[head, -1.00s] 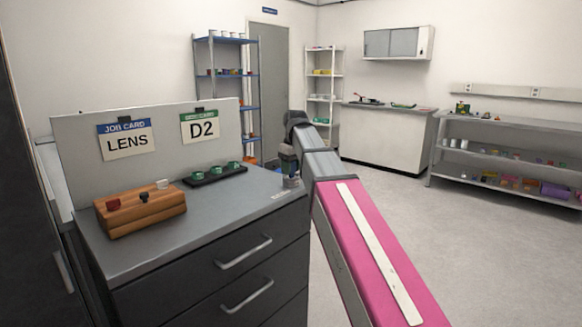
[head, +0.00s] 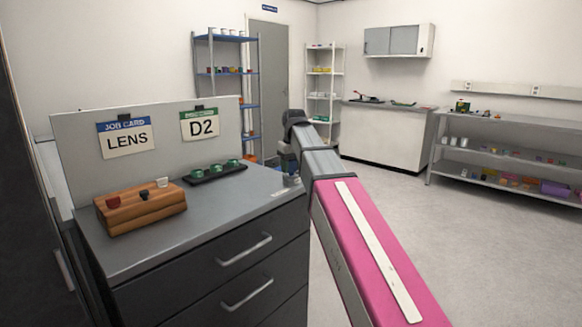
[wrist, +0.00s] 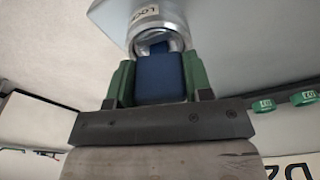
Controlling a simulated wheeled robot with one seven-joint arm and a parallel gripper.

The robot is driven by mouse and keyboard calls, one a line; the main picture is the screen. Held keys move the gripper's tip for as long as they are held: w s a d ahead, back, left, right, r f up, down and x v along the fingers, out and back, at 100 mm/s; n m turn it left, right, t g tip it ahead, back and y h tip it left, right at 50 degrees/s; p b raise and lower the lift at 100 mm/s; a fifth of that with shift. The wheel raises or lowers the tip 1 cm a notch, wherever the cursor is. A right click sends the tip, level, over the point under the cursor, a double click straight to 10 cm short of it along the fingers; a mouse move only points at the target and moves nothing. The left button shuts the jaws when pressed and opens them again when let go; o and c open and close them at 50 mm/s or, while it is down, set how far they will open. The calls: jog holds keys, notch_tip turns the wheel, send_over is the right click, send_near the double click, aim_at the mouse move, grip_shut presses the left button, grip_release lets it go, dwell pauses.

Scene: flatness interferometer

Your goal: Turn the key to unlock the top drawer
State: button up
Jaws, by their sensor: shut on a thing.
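In the wrist view a blue key head (wrist: 160,82) sits between the green fingers of my gripper (wrist: 159,68), which is shut on it. The key's narrow part meets a round silver lock (wrist: 158,22) with a partly hidden "LOC" label. In the head view the lock (head: 291,181) stands at the right end of the grey cabinet top, mostly behind my arm. The key is not clear there. The top drawer (head: 195,272) below, with its handle (head: 245,250), looks closed.
On the cabinet top (head: 215,212) are a wooden block (head: 145,215) with small knobs and a dark tray (head: 200,180) with green round pieces. A panel (head: 80,165) with "LENS" and "D2" cards stands behind. Open floor (head: 430,240) lies to the right.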

jog(key=m, duration=0.3)
dwell(0.5)
jog(key=shift+m+h, duration=0.4)
jog(key=shift+m, duration=1.5)
